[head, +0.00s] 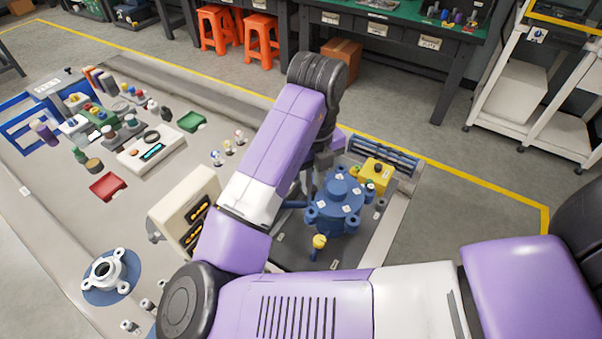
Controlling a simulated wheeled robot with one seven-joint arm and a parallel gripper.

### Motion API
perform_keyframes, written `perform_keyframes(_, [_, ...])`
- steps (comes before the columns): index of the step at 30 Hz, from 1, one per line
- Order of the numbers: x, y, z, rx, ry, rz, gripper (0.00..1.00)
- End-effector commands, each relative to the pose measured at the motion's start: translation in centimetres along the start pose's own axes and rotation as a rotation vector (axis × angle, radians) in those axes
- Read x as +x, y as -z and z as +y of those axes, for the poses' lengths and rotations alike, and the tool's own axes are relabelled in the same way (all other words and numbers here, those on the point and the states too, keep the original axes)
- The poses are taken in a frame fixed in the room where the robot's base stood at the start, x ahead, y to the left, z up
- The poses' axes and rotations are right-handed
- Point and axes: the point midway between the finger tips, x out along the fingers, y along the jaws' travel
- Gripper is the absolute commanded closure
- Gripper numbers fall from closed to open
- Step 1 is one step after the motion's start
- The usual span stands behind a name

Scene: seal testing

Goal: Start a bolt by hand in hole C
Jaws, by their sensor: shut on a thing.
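A blue round flanged housing (336,205) with a raised centre and several bolt lugs stands on a dark plate right of centre. Small white tags sit on it, but their letters are too small to read, so I cannot tell which hole is C. My gripper (309,188) points down at the housing's far left edge, partly hidden behind my purple forearm. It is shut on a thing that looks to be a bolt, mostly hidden. I cannot tell whether the bolt touches a hole.
A yellow box (376,176) stands just behind the housing, and a yellow-topped post (319,242) in front. A cream box with dark slots (186,212) is to the left. A round blue-based flange (110,276) lies front left. Red (108,186) and green (192,121) trays lie farther back.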

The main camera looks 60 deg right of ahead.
Motion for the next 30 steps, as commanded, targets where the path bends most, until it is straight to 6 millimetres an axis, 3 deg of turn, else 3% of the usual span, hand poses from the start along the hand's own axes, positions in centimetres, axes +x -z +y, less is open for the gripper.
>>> perform_keyframes(12, [4.1,0.0,0.0,-0.002,0.000,0.001,1.00])
perform_keyframes(14, [4.0,0.0,0.0,-0.023,0.002,0.001,1.00])
perform_keyframes(30, [3.6,0.1,-0.1,-0.752,0.001,0.003,1.00])
